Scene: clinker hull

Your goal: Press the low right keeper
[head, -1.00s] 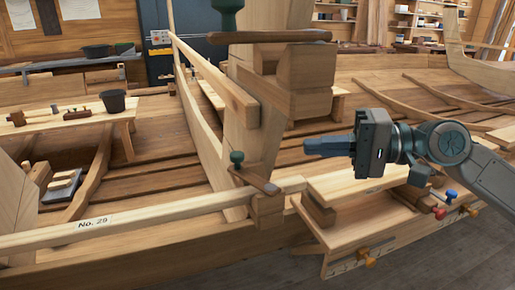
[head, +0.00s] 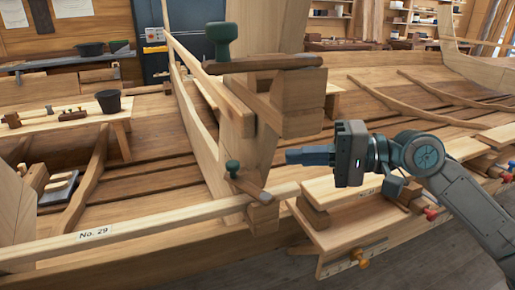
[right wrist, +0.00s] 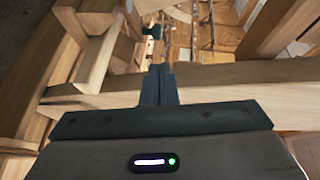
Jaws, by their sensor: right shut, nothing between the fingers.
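A low keeper shows in the head view as a brown wooden bar (head: 250,187) with a green knob (head: 232,168) at its left end. It lies at the foot of the upright post, by the end of the pale rail. A larger keeper with a green knob (head: 219,42) and brown bar (head: 262,64) sits higher up. My right gripper (head: 290,156) is shut and empty, pointing left, to the right of and slightly above the low keeper, apart from it in the picture. Its fingers (right wrist: 158,85) also show in the right wrist view, with a green knob (right wrist: 153,32) beyond them. My left gripper is out of view.
The pale rail labelled No. 29 (head: 150,228) runs along the front left. The upright post (head: 245,150) and stacked blocks (head: 300,100) stand just left of and above my right gripper. A wooden step (head: 345,222) lies below it. A black bucket (head: 108,101) stands at left.

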